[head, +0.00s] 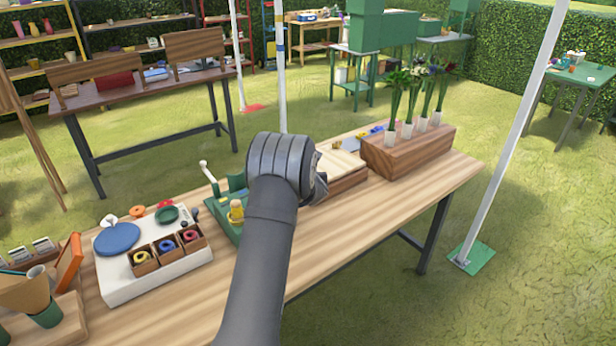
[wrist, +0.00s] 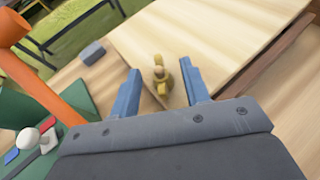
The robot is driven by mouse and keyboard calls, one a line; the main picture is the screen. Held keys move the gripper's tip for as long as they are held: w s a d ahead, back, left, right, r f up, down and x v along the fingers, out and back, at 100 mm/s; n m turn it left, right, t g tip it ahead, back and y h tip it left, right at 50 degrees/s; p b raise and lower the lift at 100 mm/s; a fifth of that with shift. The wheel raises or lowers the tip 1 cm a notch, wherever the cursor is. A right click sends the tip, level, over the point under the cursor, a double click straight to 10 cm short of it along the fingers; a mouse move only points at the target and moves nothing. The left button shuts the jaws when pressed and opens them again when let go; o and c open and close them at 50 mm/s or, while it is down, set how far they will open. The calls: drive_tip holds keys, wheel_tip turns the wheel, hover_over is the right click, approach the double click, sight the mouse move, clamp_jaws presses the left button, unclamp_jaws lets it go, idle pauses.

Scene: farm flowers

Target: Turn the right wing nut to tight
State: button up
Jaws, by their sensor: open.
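A brass-coloured wing nut (wrist: 160,74) stands at the near corner of a pale wooden board in the wrist view. My gripper (wrist: 160,68) is open, with one blue finger on each side of the wing nut. Gaps show between the nut and both fingers, so it is not gripped. The pale wooden board (wrist: 215,35) also shows in the head view (head: 338,166), lying on a darker wooden base. In the head view my dark arm hides my gripper and this wing nut. I cannot tell from the picture how tight the nut is.
An orange post (wrist: 40,75) and a green stand (wrist: 25,110) are left in the wrist view. A grey block (wrist: 92,52) lies near the table edge. In the head view, a wooden flower block (head: 410,152) stands right of the board, and a white tray (head: 150,275) is left.

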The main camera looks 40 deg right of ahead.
clamp_jaws()
drive_tip(key=shift+w+r+m+h, duration=0.1)
drive_tip(key=shift+r+m+h, duration=0.05)
drive_tip(key=shift+m+h, duration=0.25)
drive_tip(key=shift+m+g+h, duration=0.4)
drive_tip(key=shift+g, duration=0.1)
unclamp_jaws()
drive_tip(key=shift+a, duration=0.1)
drive_tip(key=v, duration=1.7)
drive_tip(key=shift+s, duration=0.25)
